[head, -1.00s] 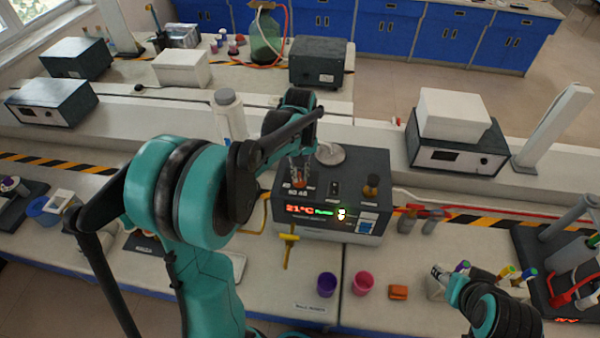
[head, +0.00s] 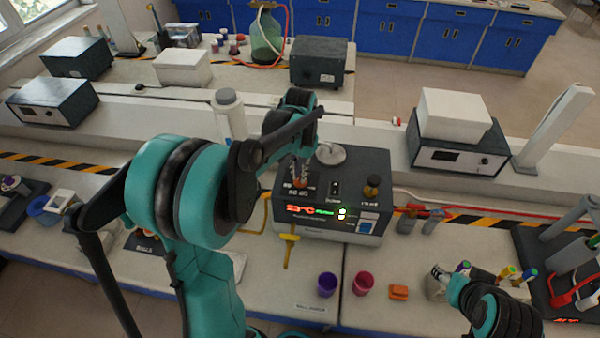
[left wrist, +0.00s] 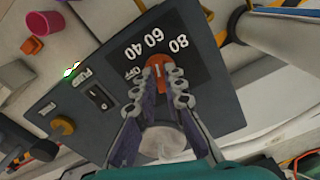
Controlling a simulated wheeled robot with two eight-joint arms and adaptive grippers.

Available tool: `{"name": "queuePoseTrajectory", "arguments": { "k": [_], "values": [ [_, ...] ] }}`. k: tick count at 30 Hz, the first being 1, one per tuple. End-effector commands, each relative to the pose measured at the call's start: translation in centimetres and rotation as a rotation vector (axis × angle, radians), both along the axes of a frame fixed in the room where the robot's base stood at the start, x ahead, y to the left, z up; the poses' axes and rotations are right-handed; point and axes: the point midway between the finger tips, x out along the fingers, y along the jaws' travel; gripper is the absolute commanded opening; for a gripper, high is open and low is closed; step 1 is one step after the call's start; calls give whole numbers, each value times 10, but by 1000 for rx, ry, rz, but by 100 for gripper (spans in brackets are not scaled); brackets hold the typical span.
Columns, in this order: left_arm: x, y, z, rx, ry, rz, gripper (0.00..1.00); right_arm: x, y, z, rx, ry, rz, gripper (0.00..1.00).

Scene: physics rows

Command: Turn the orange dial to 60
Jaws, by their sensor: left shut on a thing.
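The orange dial (left wrist: 158,68) sits on the dark top of a hot-plate-like device (head: 347,165), beside a printed scale reading OFF, 40, 60 and 80. In the left wrist view my left gripper (left wrist: 163,84) is shut on the dial, one finger on each side. In the head view the left gripper (head: 302,180) reaches down onto the device's top left, and its fingers largely hide the dial. The red display (head: 300,209) appears to read 23°C.
A switch (head: 335,188) and a brass-coloured knob (head: 372,186) sit right of the dial. A purple cup (head: 327,284), a pink cup (head: 363,283) and an orange block (head: 398,292) stand in front. A white bottle (head: 230,115) stands behind my left arm.

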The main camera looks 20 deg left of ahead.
Motion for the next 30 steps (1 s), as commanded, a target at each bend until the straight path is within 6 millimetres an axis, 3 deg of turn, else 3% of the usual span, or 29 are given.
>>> {"name": "queuePoseTrajectory", "arguments": {
  "k": [17, 18, 22, 30],
  "values": [
    [-3, -2, -3, -3, 6, -32, 0, 0, 0, -1, 0, 0, 0, 51],
    [-3, -2, -3, -3, 6, -32, 18, 0, 0, -1, 0, 0, 0, 51],
    [-3, -2, -3, -3, 6, -32, 52, 0, 0, -1, 0, 0, 0, 51],
    [-1, -1, -2, -2, 3, -31, 54, 0, 0, 0, 0, 0, 0, 51]
  ]
}}
